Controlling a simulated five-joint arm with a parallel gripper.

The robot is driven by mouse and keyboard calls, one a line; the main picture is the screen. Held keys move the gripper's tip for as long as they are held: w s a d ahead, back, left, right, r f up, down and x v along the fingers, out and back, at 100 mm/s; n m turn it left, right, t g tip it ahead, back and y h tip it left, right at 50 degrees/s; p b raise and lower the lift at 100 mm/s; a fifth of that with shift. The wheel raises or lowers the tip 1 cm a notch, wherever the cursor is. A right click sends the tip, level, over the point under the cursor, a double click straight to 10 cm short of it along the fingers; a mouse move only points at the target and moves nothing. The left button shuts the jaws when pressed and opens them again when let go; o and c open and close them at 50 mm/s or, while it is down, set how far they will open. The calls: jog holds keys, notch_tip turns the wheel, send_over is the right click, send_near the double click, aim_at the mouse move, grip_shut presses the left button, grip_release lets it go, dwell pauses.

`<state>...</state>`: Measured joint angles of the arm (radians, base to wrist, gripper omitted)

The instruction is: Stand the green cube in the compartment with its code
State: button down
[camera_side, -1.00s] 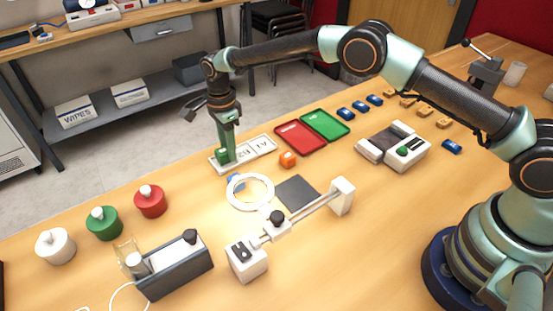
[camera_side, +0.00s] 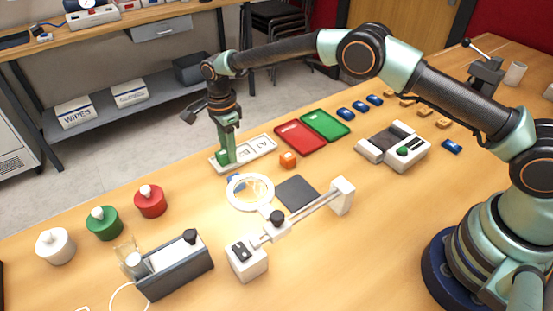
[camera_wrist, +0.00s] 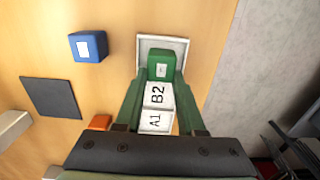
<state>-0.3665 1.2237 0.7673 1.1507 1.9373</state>
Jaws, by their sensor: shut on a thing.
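The green cube (camera_wrist: 161,66), with a small white label on its face, is between the two fingers of my gripper (camera_wrist: 160,76). My gripper is shut on it. The white tray (camera_wrist: 155,42) has compartments in a row; two show the codes B2 and A1. The cube is at the end compartment beside B2, and it covers any code there. In the side view, my gripper (camera_side: 226,154) points down at the left end of the tray (camera_side: 257,155). Whether the cube touches the tray floor cannot be told.
A blue cube (camera_wrist: 88,46) lies near the tray, partly behind the ring magnifier (camera_side: 250,206) in the side view. An orange cube (camera_side: 288,159) sits in front of the tray. Red (camera_side: 306,145) and green (camera_side: 325,125) trays lie to the right. A dark pad (camera_side: 298,194) lies nearby.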

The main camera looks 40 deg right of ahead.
jog(key=shift+c, duration=2.2)
grip_release()
notch_tip(320, 180, up, 12)
